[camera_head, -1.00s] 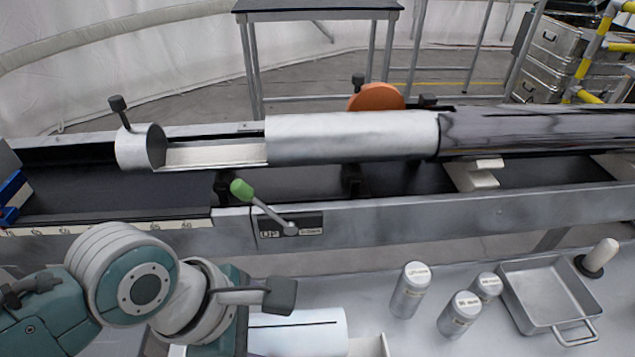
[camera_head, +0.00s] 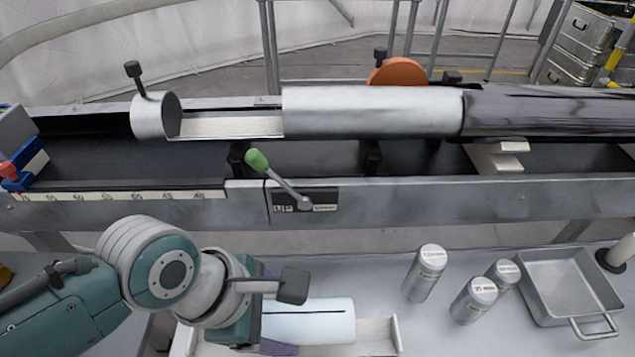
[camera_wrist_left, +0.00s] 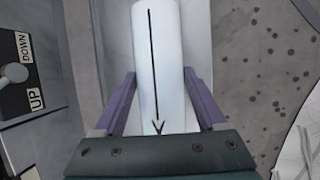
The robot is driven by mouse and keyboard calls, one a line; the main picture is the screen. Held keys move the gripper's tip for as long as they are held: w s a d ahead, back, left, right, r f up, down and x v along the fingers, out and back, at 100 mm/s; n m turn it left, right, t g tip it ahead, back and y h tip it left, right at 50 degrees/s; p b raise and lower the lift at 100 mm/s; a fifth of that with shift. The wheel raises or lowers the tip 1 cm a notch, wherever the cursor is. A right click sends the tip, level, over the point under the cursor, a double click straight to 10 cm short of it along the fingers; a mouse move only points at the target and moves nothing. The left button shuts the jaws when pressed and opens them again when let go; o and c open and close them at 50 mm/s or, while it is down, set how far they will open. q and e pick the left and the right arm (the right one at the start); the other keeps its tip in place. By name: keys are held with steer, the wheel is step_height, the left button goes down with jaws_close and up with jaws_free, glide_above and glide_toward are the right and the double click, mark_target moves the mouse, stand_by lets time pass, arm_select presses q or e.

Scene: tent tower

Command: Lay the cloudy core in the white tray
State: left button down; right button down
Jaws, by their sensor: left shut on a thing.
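The cloudy core (camera_head: 322,322) is a pale whitish cylinder with a dark line along its top. It lies lengthwise over the white tray (camera_head: 376,338) at the bottom of the head view; I cannot tell whether it touches the tray floor. My left gripper (camera_head: 270,312) is shut on its left part. In the left wrist view the purple fingers (camera_wrist_left: 155,100) stand on either side of the core (camera_wrist_left: 158,55), whose line ends in an arrow mark near the palm. The white tray (camera_wrist_left: 198,40) shows beside it. My right gripper is out of view.
A long metal trough with a silver tube (camera_head: 372,111) and a green-knobbed lever (camera_head: 257,160) runs behind the tray. Several silver canisters (camera_head: 425,273) and a square metal pan (camera_head: 568,285) stand to the right on the grey bench.

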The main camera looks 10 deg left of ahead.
arm_select(q)
steer(key=shift+f+b, duration=1.65)
steer(key=shift+f, duration=0.75)
steer(key=shift+f, duration=0.25)
jaws_free()
steer(key=p+v, duration=0.5)
steer(key=v, duration=0.4)
steer(key=shift+s+a+r, duration=0.2)
steer(key=shift+r, duration=0.2)
